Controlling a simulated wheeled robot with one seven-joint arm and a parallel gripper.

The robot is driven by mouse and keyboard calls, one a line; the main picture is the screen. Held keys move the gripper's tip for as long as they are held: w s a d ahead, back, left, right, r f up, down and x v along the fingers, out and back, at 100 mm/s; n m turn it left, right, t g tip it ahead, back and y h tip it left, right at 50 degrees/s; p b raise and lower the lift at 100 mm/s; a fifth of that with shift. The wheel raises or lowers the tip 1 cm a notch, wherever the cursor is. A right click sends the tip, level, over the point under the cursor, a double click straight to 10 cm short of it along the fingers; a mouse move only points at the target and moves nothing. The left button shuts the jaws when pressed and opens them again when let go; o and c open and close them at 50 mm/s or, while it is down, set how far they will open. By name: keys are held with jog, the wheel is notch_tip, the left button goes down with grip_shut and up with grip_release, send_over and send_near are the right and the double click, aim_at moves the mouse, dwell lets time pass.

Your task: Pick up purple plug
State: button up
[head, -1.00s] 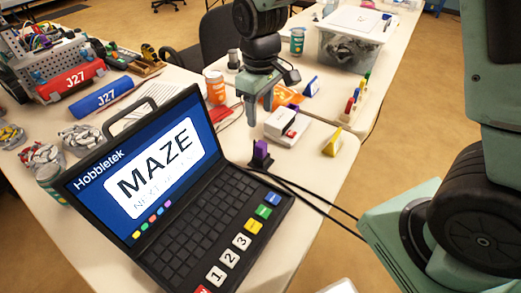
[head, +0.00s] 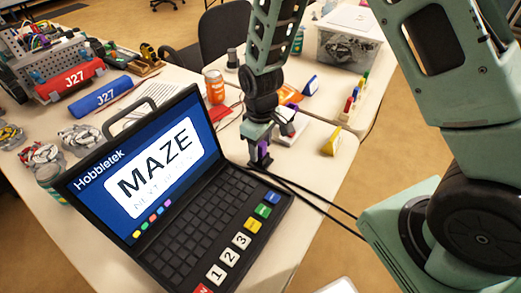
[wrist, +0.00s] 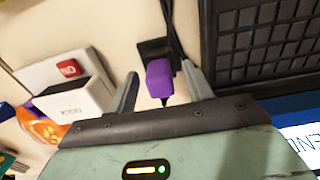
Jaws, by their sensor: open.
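The purple plug (wrist: 160,80) is between the two open fingers of my gripper (wrist: 160,92) in the wrist view, with a gap on each side. It sits at a black socket block (wrist: 152,49) beside the laptop. In the head view my gripper (head: 260,155) points down over the plug (head: 265,148), hiding most of it. The laptop (head: 190,215) stands open to the left, its screen reading MAZE.
A white box (wrist: 75,98) and a red button marked NO (wrist: 68,69) lie near the gripper. Black cables (head: 315,198) run right from the socket. A yellow wedge (head: 331,142) and a clear bin (head: 345,45) stand farther right and back.

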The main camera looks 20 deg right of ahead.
jog(key=c, duration=1.1)
jog(key=shift+r, duration=0.1)
